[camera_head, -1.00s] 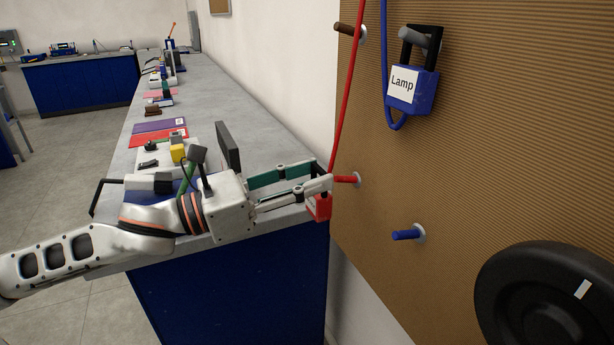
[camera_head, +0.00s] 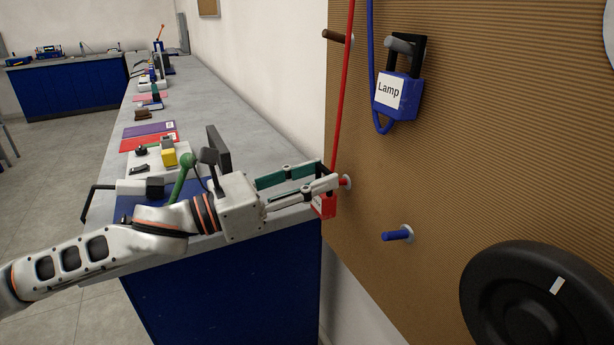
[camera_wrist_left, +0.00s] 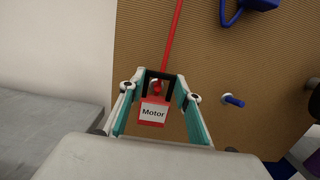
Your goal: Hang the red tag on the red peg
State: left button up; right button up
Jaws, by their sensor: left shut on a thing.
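The red tag (camera_head: 324,206) is a small red padlock shape with a black shackle. In the left wrist view its label reads "Motor" (camera_wrist_left: 153,113). My left gripper (camera_head: 330,182) is shut on its shackle, and it also shows in the left wrist view (camera_wrist_left: 159,77). The red peg (camera_head: 344,182) sticks out of the brown board, right at the fingertips. In the left wrist view the red peg (camera_wrist_left: 157,88) shows inside the shackle's outline. The fingers hide part of the shackle, so I cannot tell how far the peg passes through. My right gripper is out of view.
A red cord (camera_head: 344,90) runs down to the tag. On the board (camera_head: 460,180), a blue "Lamp" tag (camera_head: 398,95) hangs on a grey peg, with a bare blue peg (camera_head: 397,235) below. A black round thing (camera_head: 520,310) is at lower right. A workbench (camera_head: 225,110) stands left.

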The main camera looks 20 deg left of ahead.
aim_at(348, 171)
pick_arm(q)
jog(key=shift+p+x, duration=0.35)
jog(key=shift+x, duration=0.85)
jog(key=shift+w+d, duration=0.15)
jog(key=shift+w, duration=0.05)
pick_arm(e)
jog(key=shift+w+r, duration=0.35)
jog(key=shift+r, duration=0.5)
pick_arm(q)
jog(key=shift+r, duration=0.1)
jog(key=shift+d, duration=0.1)
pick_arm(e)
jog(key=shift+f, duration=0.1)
pick_arm(q)
jog(key=shift+d+f, duration=0.15)
jog(key=shift+f, duration=0.85)
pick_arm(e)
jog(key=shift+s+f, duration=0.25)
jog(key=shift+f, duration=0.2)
pick_arm(q)
jog(key=o, duration=1.2)
